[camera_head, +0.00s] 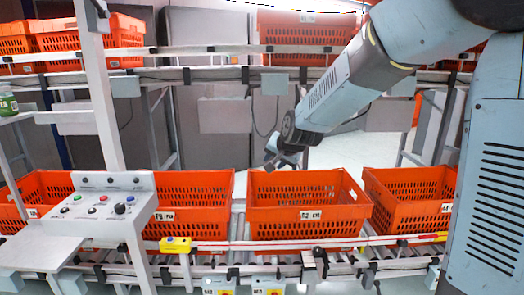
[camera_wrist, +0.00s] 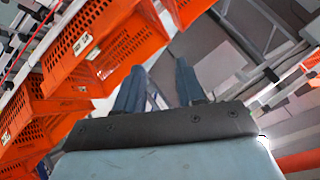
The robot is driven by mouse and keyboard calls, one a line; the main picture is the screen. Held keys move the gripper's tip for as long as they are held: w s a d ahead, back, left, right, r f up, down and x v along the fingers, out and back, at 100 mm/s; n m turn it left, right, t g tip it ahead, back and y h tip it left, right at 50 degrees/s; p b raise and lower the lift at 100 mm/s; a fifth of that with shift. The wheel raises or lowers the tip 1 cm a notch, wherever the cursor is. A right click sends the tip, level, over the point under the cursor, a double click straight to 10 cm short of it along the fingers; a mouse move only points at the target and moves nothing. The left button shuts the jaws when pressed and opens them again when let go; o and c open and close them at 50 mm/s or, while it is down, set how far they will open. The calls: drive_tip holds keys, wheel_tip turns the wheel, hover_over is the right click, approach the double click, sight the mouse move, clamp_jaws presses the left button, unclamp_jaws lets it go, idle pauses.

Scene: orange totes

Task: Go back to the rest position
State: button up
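My gripper (camera_head: 284,161) hangs at the end of my arm above the back edge of the middle-right orange tote (camera_head: 345,217) in the head view. In the wrist view my gripper (camera_wrist: 160,66) has its two dark blue-grey fingers apart with nothing between them, so it is open and empty. Orange totes (camera_wrist: 72,62) lie off to the left of the fingers in the wrist view. The tote under the gripper looks empty from the head view, though its floor is mostly hidden.
More orange totes stand in the lower row (camera_head: 200,217), (camera_head: 395,207). Others sit on the upper rack, at left (camera_head: 125,30) and centre (camera_head: 300,28). A white control panel (camera_head: 100,205) stands at front left. A green-labelled container (camera_head: 8,103) sits at far left.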

drive_tip(key=s+d+r+n+g+h, duration=0.1)
drive_tip(key=s+d+r, duration=0.2)
drive_tip(key=s+d, duration=0.35)
drive_tip(key=s+d+r+n+h, duration=0.1)
drive_tip(key=s+d+r, duration=0.2)
drive_tip(key=s+d, duration=0.35)
drive_tip(key=s+d+n+g, duration=0.1)
drive_tip(key=s+d, duration=0.2)
drive_tip(key=s, duration=0.6)
drive_tip(key=s+d+n+g+h, duration=0.1)
drive_tip(key=s+d, duration=0.2)
drive_tip(key=s, duration=0.7)
drive_tip(key=shift+s+d+f, duration=0.2)
drive_tip(key=shift+d+f, duration=0.1)
drive_tip(key=shift+f, duration=0.15)
